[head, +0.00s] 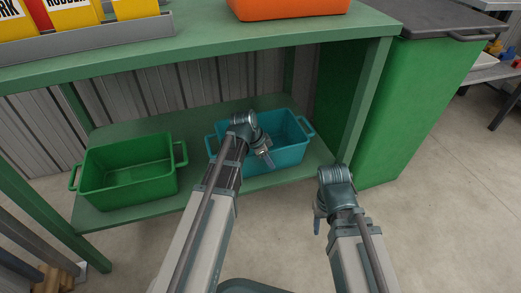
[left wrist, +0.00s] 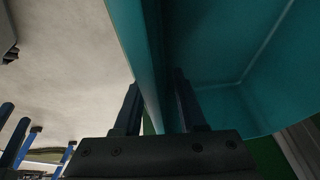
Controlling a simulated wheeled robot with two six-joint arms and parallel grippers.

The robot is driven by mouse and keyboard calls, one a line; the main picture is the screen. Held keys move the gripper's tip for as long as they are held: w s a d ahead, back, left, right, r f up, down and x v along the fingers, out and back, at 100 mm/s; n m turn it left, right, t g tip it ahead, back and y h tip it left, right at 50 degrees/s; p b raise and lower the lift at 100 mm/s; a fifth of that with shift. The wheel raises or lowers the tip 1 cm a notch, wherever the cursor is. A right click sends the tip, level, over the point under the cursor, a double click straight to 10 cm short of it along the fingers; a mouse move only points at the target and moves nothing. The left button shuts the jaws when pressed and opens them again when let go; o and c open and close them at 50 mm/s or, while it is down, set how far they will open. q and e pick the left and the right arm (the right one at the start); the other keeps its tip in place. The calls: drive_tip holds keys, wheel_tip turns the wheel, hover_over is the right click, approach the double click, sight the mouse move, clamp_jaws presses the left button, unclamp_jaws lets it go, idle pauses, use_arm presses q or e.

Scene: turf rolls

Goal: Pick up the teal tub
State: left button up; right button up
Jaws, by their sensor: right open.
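The teal tub (head: 289,144) stands upright on the low green shelf, with a handle at each end. My left gripper (head: 264,157) is at its near long wall, and my left arm hides part of the tub. In the left wrist view, the tub wall (left wrist: 146,40) runs between the two fingers of the left gripper (left wrist: 157,98), one outside and one inside. A narrow gap shows between the outer finger and the wall, so the gripper looks open around it. My right gripper (head: 318,222) is open and empty, out in front of the shelf and right of the tub.
A green tub (head: 130,172) stands to the left on the shelf (head: 190,192). A green upper shelf (head: 200,45) with an orange container (head: 288,8) lies above. A green post and a green cabinet (head: 415,95) stand right. The concrete floor (head: 450,220) at right is clear.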

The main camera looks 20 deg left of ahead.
use_arm(q)
clamp_jaws()
drive_tip(key=shift+r, duration=0.1)
idle(1.2)
